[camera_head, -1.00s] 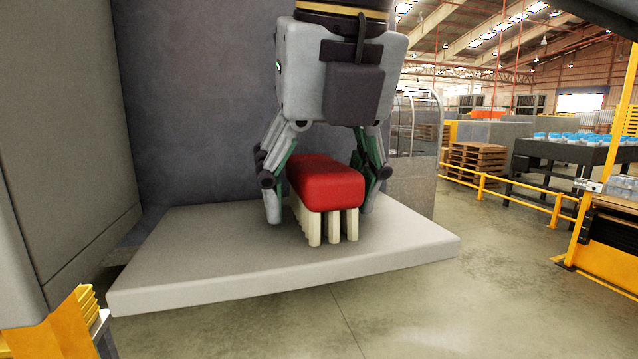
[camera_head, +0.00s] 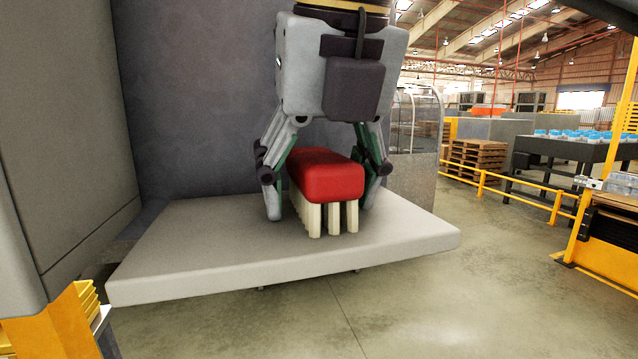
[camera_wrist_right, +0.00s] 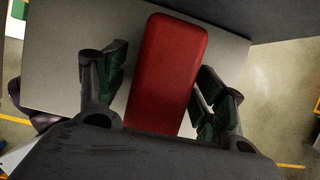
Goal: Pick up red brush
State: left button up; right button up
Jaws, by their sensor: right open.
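The red brush (camera_head: 327,177) has a red top and pale bristle blocks below, and it stands upright on a light grey shelf (camera_head: 190,270). My right gripper (camera_head: 320,205) comes down from above with one finger on each side of the brush. In the right wrist view the brush (camera_wrist_right: 168,75) lies between the open fingers of the gripper (camera_wrist_right: 160,95). A gap shows between the left finger and the brush; the right finger is close to it, and I cannot tell whether it touches. My left gripper is not in view.
A dark grey wall (camera_head: 200,100) stands right behind the shelf, and a grey cabinet (camera_head: 65,130) is at the left. Yellow rails (camera_head: 520,189), wooden pallets (camera_head: 475,161) and a dark table (camera_head: 570,152) are farther off to the right. Open floor lies at the front right.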

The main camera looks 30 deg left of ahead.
dwell(0.5)
jog(key=shift+f, duration=0.2)
jog(key=c, duration=1.2)
